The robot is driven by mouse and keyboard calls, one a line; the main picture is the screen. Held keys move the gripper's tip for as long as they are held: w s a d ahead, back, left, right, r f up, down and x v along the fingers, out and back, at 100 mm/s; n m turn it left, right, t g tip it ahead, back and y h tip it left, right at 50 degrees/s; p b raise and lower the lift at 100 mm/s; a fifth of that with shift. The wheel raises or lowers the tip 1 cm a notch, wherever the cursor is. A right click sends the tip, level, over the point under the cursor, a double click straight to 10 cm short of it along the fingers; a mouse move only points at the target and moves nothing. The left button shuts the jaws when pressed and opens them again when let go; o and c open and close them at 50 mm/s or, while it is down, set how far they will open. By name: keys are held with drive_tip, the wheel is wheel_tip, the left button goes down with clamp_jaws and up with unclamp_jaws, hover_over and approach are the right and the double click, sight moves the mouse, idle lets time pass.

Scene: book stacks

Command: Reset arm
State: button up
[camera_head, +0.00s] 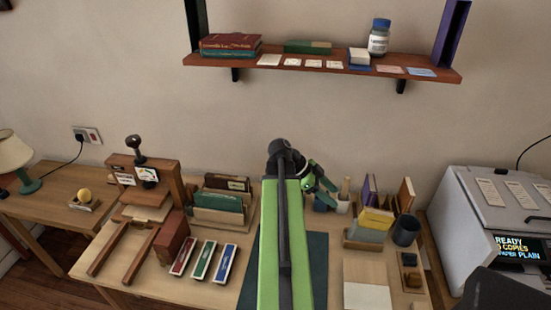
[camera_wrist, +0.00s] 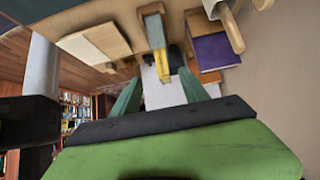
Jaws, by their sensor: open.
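My green arm (camera_head: 285,240) extends up the middle of the camera_head view, over the desk. Its dark joint sits in front of the wall. My gripper (camera_head: 322,192) is at the right of that joint, angled down above the back of the desk near a small cup of tools (camera_head: 342,204). In the wrist view its two green fingers (camera_wrist: 158,92) stand apart. Nothing is held between them; a yellow item and pale surfaces show beyond the gap. The arm hides part of the dark desk mat (camera_head: 318,262).
A wall shelf (camera_head: 320,62) with books, cards and a jar hangs above. Left on the desk (camera_head: 120,288) are a wooden press (camera_head: 178,190), a file holder (camera_head: 222,215) and several coloured boxes. Right are a book rack (camera_head: 362,240), a dark cup (camera_head: 405,230) and a copier (camera_head: 470,215).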

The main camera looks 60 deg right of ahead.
drive_tip(key=w+a+f+n+t+h, duration=0.15)
drive_tip(key=w+a+n, duration=0.25)
drive_tip(key=w+a, duration=0.75)
drive_tip(key=w+a+f+n+t+h, duration=0.1)
drive_tip(key=w+a+n+t, duration=0.25)
drive_tip(key=w+a, duration=0.85)
drive_tip(key=w+a+f+n+t+y, duration=0.1)
drive_tip(key=w+a+n+y, duration=0.1)
drive_tip(key=w+a+n, duration=0.2)
drive_tip(key=w+a+f+n+t+y, duration=0.1)
drive_tip(key=w+a+n, duration=0.3)
drive_tip(key=a+n, duration=0.7)
drive_tip(key=w+a+f+n+t+y, duration=0.1)
drive_tip(key=w+a+f+n+y, duration=0.2)
drive_tip(key=a+n, duration=0.5)
drive_tip(key=w+a, duration=0.1)
drive_tip(key=a, duration=0.7)
drive_tip(key=shift+w+t, duration=0.2)
drive_tip(key=shift+t, duration=0.1)
drive_tip(key=shift+n+y, duration=0.25)
